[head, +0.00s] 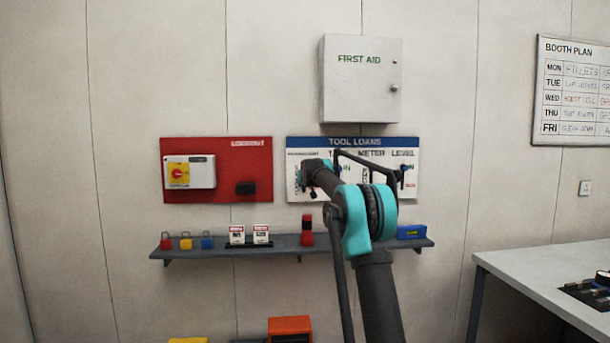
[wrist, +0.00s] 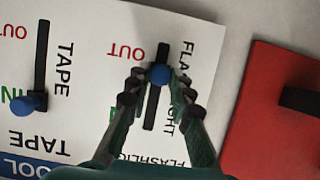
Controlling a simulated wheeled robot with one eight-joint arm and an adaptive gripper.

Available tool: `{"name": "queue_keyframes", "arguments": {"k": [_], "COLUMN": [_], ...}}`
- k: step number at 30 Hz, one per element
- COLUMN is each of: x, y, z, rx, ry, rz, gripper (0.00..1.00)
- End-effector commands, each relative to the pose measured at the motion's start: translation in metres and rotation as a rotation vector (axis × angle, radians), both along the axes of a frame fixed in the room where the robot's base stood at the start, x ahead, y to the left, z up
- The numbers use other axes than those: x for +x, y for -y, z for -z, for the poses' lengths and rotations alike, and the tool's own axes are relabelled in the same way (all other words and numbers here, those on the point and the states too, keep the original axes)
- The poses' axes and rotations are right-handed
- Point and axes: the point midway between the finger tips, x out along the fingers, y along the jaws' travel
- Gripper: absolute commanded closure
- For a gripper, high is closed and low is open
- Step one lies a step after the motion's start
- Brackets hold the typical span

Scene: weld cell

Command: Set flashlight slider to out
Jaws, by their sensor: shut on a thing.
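The flashlight slider's blue knob (wrist: 160,73) sits on a black upright slot (wrist: 149,117) in the wrist view, between the slot's ends and nearer the end beside the red OUT label (wrist: 126,52). My gripper (wrist: 158,80) is shut on this knob, a fingertip on each side.
The tape slider's blue knob (wrist: 38,101) is near its IN label, left in the wrist view. A red lockout board (head: 218,190) hangs beside the tool board. A shelf (head: 280,246) with locks and tags runs below. A first aid box (head: 362,80) is above.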

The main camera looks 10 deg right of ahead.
Motion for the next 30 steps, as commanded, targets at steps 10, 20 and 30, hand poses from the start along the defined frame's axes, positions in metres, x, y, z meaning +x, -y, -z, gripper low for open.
{"name": "queue_keyframes", "arguments": {"k": [10, 20, 30], "x": [-0.001, -0.001, -0.002], "y": [0.0, 0.0, 0.0], "z": [0.026, 0.026, 0.025], "rx": [0.0, 0.0, 0.0], "ry": [-0.001, -0.003, -0.001], "rz": [0.0, 0.0, 0.0], "gripper": [1.0, 0.62, 0.59]}}
